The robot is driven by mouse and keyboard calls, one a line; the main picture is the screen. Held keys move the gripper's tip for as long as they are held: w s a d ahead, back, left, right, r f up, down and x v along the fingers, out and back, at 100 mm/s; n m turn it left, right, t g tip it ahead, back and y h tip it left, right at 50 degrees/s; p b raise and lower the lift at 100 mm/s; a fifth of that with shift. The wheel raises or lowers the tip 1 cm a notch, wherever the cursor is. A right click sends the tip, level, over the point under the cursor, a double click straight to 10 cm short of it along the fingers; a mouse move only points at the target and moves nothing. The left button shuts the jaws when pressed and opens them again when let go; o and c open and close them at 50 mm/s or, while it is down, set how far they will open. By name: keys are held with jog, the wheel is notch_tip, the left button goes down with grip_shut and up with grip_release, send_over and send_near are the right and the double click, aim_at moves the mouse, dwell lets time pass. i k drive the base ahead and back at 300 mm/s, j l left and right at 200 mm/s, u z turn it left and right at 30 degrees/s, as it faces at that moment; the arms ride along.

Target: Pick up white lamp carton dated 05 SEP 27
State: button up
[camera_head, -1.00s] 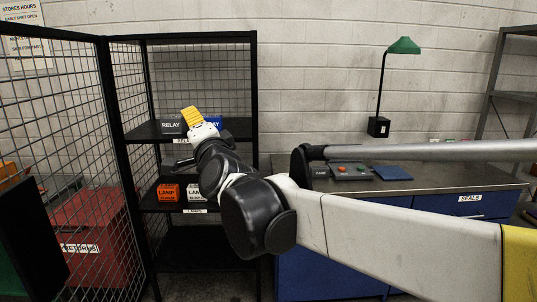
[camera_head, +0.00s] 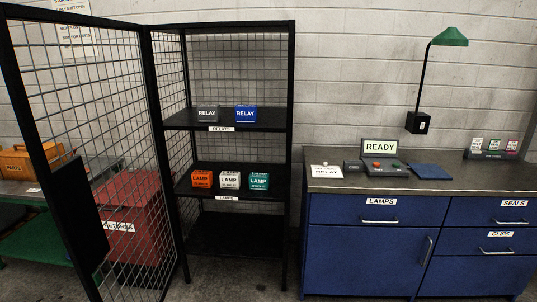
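A white lamp carton (camera_head: 230,180) stands upright on the middle shelf of the black rack, above the "LAMPS" shelf label. An orange lamp carton (camera_head: 202,179) is to its left and a green lamp carton (camera_head: 259,181) to its right. The small print on the white carton is too small to read, so I cannot tell its date. My gripper is out of the head view, so I cannot see whether it is open or shut.
The mesh door (camera_head: 82,150) of the rack stands open at the left. Grey and blue relay cartons (camera_head: 245,114) are on the shelf above. The bottom shelf (camera_head: 235,236) is empty. A blue cabinet with a worktop (camera_head: 440,178) stands right, carrying a "READY" display (camera_head: 380,147).

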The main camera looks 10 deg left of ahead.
aim_at(232, 180)
jog(key=j, duration=1.4)
jog(key=i+j, duration=0.1)
jog(key=j, duration=1.3)
jog(key=j+u, duration=0.1)
jog(key=j, duration=1.3)
jog(key=l, duration=1.55)
